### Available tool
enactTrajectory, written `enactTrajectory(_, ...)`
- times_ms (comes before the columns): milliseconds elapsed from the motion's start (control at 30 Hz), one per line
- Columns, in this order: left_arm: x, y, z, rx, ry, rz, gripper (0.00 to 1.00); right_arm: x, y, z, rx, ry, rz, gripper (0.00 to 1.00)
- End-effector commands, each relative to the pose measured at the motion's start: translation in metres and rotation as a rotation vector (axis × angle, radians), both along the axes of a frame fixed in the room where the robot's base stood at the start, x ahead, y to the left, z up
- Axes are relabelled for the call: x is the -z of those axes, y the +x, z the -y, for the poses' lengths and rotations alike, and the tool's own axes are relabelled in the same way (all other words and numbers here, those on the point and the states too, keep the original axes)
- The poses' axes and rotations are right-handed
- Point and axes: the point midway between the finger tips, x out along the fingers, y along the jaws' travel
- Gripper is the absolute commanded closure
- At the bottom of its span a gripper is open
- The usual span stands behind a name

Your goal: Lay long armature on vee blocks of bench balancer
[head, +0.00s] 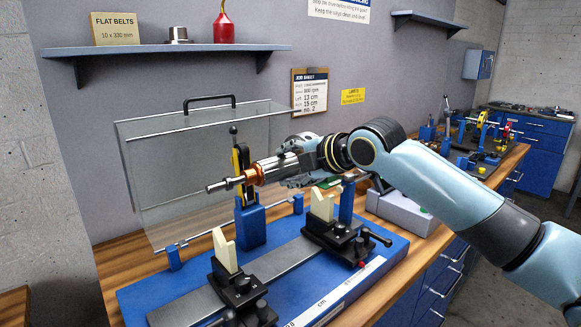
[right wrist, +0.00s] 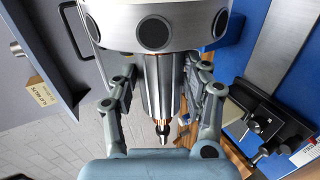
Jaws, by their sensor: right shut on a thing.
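The long armature (head: 255,175) has a bright shaft, a copper-coloured band and a silver body. My right gripper (head: 296,170) is shut around its body and holds it in the air, near level, shaft end to the left. It also shows between the fingers in the right wrist view (right wrist: 160,85). The bench balancer (head: 392,256) has a blue base with a grey rail. Two cream vee blocks stand on black carriages, one at the near left (head: 225,252) and one farther right (head: 320,205). The armature is above both blocks and apart from them. My left gripper is out of view.
A clear hinged guard (head: 165,190) stands open behind the balancer. A blue post with a yellow and black upright (head: 240,160) rises behind the armature's shaft. A grey box (head: 400,208) sits on the bench right of the base. A wall shelf (head: 165,49) is above.

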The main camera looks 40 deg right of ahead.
Motion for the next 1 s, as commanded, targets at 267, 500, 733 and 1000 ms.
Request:
enactTrajectory(267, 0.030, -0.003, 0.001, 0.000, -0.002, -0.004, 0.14, 0.030, 0.001, -0.001, -0.002, -0.001, 0.009, 1.00)
enactTrajectory(500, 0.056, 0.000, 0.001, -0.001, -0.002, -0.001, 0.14, 0.060, 0.001, -0.001, -0.002, -0.001, 0.009, 1.00)
enactTrajectory(733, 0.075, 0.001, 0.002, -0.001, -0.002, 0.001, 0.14, 0.086, 0.001, -0.001, -0.001, 0.000, 0.010, 1.00)
enactTrajectory(1000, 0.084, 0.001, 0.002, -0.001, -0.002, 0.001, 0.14, 0.100, 0.001, -0.001, -0.002, -0.001, 0.010, 1.00)
